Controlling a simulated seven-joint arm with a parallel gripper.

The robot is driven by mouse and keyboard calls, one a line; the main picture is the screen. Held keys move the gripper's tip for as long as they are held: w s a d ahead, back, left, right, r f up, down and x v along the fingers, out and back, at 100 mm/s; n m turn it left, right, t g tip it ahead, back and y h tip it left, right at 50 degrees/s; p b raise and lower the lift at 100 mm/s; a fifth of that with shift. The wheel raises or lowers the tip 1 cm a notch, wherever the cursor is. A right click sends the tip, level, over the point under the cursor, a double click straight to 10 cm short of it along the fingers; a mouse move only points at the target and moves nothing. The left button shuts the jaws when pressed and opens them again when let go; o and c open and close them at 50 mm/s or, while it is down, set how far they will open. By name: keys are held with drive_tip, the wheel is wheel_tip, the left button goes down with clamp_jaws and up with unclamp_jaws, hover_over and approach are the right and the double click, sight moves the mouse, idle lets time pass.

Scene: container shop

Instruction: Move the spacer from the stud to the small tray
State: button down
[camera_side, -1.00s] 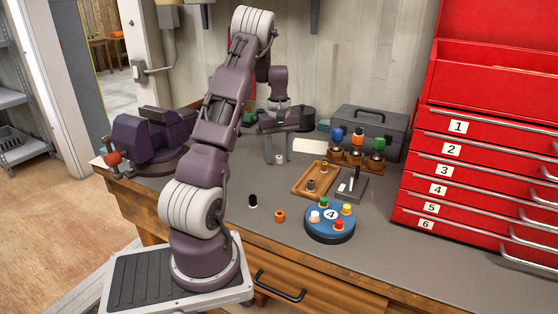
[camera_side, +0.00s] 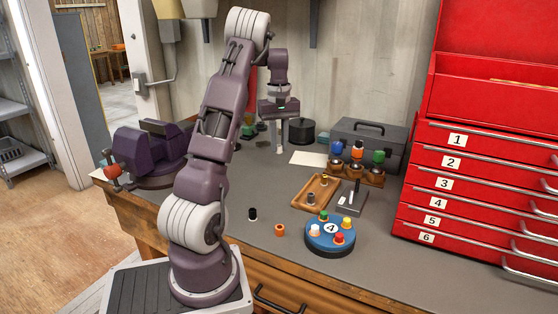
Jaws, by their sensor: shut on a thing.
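My gripper (camera_side: 279,140) is at the far side of the bench, pointing down, with its fingers close together. It is shut on a small pale piece (camera_side: 280,150), which looks like the spacer, held above the bench top. A shallow wooden tray (camera_side: 328,195), likely the small tray, lies to the right and nearer the camera. It has a small grey piece and a yellow-topped piece in it. A dark block with an upright pin (camera_side: 350,199), possibly the stud, stands right of the tray.
A blue round holder (camera_side: 330,251) with coloured caps stands in front of the tray. A black piece (camera_side: 252,214) and an orange ring (camera_side: 280,230) sit to the left. A rack of coloured bottles (camera_side: 357,172), a grey toolbox (camera_side: 394,141) and a black round container (camera_side: 301,131) stand behind.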

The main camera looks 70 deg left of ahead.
wheel_tip(320, 180, up, 2)
drive_tip(key=w+d+m, duration=0.1)
drive_tip(key=m, duration=0.8)
hover_over(318, 193)
wheel_tip(318, 193, down, 9)
drive_tip(key=shift+r, duration=0.1)
drive_tip(key=shift+f, duration=0.25)
drive_tip(key=c, duration=1.3)
unclamp_jaws()
drive_tip(key=shift+f, duration=0.1)
drive_tip(key=shift+c, duration=0.2)
